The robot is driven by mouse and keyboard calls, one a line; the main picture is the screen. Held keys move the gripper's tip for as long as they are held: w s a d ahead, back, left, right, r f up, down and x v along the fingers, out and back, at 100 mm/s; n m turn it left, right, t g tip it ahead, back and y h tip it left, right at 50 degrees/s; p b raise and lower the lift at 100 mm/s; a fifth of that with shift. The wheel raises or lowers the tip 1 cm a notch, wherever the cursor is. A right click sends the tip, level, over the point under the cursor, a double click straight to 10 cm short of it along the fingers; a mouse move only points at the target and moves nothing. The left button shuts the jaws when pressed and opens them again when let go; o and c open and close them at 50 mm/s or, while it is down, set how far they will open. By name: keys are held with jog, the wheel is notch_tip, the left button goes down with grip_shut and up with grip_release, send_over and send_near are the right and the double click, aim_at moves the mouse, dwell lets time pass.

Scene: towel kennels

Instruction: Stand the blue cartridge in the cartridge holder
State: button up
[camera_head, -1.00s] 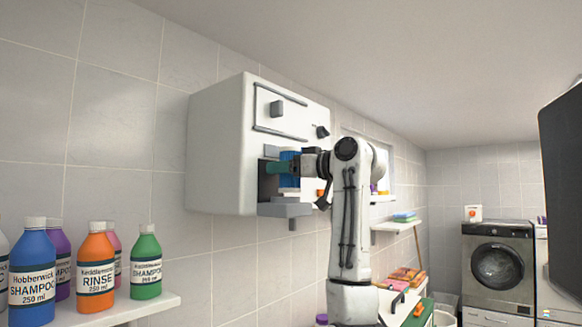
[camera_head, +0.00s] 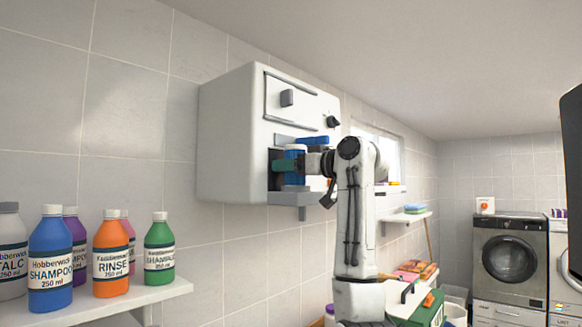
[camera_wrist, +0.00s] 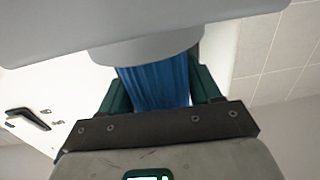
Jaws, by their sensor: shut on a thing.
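The blue cartridge (camera_head: 297,178) is upright, with a white top, in front of the dark recess of the white wall cabinet. My gripper (camera_head: 288,165) is shut on it from the side with green fingers. The grey ledge-like holder (camera_head: 289,199) juts from the cabinet just under the cartridge. In the wrist view the ribbed blue cartridge (camera_wrist: 155,85) sits between the two green fingers, and a pale rounded part hides its far end. I cannot tell whether the cartridge's bottom touches the holder.
A shelf (camera_head: 135,300) of several bottles stands at lower left. Washing machines (camera_head: 508,262) stand at the right.

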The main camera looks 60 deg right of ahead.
jog(key=o, duration=1.2)
jog(key=shift+w+a+f, duration=0.1)
jog(key=shift+a+f, duration=0.05)
jog(key=shift+s, duration=0.25)
jog(key=s+b, duration=0.1)
jog(key=s, duration=0.2)
jog(key=s+a+b, duration=0.1)
jog(key=s, duration=0.3)
jog(key=s+a+b, duration=0.1)
jog(key=s, duration=0.2)
jog(key=shift+s, duration=0.15)
